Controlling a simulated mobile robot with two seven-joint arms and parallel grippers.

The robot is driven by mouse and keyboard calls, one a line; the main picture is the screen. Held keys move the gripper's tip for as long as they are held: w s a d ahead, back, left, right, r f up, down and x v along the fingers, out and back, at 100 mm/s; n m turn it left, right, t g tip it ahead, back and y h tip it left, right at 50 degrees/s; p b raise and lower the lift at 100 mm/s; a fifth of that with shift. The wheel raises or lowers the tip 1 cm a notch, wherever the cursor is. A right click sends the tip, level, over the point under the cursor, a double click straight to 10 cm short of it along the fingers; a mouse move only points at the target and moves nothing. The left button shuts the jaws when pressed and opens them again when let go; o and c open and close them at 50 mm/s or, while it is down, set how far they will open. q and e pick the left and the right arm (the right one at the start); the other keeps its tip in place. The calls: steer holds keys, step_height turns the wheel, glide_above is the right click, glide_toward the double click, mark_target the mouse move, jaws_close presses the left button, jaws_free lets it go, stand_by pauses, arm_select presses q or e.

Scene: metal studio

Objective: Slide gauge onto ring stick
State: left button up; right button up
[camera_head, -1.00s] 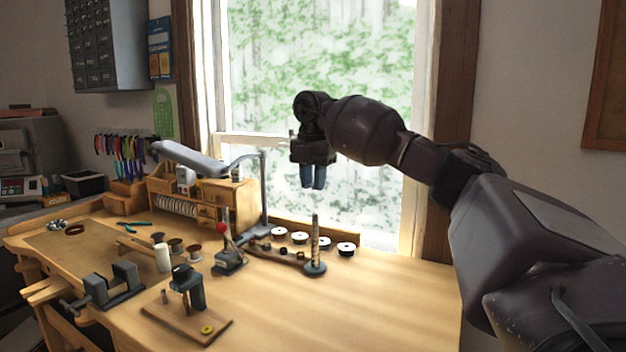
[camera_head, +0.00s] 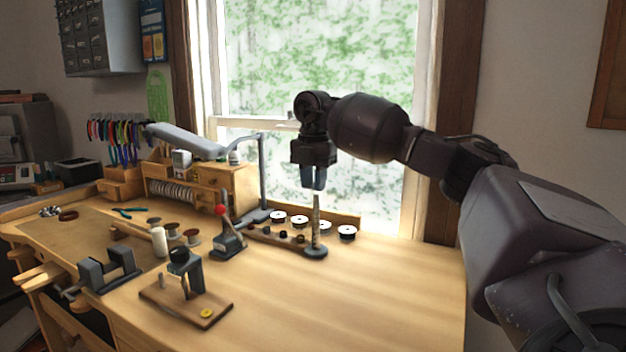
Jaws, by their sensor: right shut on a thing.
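The ring stick (camera_head: 316,225) stands upright on a round dark base on the bench, in front of the window. My right gripper (camera_head: 314,184) points straight down with its blue-grey fingers right above the top of the stick. The fingertips appear to be at or very near the stick's tip; I cannot tell whether they touch. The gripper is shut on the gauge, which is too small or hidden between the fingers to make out. My left gripper is not in view.
White-topped spools (camera_head: 347,232) and a wooden strip with small dark pieces (camera_head: 279,236) stand close to the ring stick. A red-knobbed tool (camera_head: 228,238), a small press on a board (camera_head: 186,285) and a vise (camera_head: 109,270) are further left. The bench's front right (camera_head: 390,290) is clear.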

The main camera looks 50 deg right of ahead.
mark_target(314, 201)
steer(key=shift+w+d, duration=0.1)
steer(key=shift+d, duration=0.25)
stand_by(0.4)
steer(key=shift+f, duration=0.85)
stand_by(0.3)
steer(key=shift+a+f, duration=0.2)
steer(key=shift+f, duration=0.95)
jaws_close()
steer(key=shift+f, duration=0.2)
steer(key=o, duration=0.7)
jaws_free()
steer(key=shift+o, duration=1.2)
steer(key=shift+w+d+f, duration=0.1)
steer(key=shift+f, duration=0.05)
steer(key=shift+o, duration=0.2)
steer(key=shift+w+d, duration=0.1)
steer(key=shift+s+r+p, duration=0.25)
steer(key=shift+r+p, duration=0.05)
steer(key=shift+r, duration=0.35)
steer(key=shift+w, duration=0.1)
